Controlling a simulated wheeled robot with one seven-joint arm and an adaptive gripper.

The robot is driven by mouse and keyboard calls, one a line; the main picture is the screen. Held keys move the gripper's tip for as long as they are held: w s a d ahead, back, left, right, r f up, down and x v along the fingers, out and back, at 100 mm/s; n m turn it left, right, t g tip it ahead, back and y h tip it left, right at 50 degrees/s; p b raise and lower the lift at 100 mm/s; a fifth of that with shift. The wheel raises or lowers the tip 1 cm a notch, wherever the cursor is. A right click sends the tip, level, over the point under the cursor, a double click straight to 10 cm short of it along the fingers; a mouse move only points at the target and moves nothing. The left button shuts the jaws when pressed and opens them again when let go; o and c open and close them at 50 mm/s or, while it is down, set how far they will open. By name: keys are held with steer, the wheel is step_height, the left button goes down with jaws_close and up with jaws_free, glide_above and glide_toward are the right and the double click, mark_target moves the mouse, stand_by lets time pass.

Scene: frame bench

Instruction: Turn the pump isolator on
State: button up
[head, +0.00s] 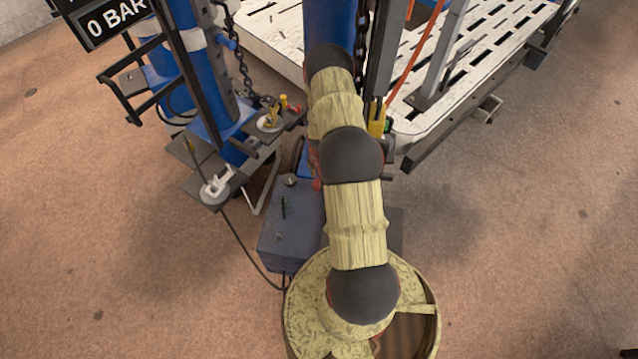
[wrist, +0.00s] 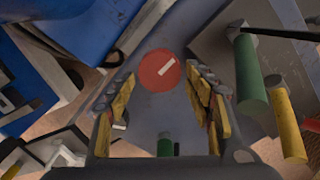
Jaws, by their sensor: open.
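The pump isolator appears to be the round red disc (wrist: 151,72) with a white bar across it, seen in the wrist view on a grey surface. The bar is tilted, rising to the right. My gripper (wrist: 160,76) is open, with yellow-padded fingers on the left and right of the disc in the picture. Nothing is held between them. I cannot tell whether the fingertips touch the disc or how far off they are. In the head view my own arm covers the gripper and most of the area around it.
Green (wrist: 250,78) and yellow (wrist: 287,122) cylinders stand close to the right finger. A blue-grey box (head: 291,232) with a green piece on top, a blue post with a chain (head: 236,50) and a white slotted platform (head: 440,105) surround the arm. Open floor lies to the right.

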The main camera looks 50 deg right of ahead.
steer(key=shift+f, duration=1.5)
steer(key=shift+c, duration=0.6)
steer(key=c, duration=0.7)
steer(key=shift+c, duration=0.3)
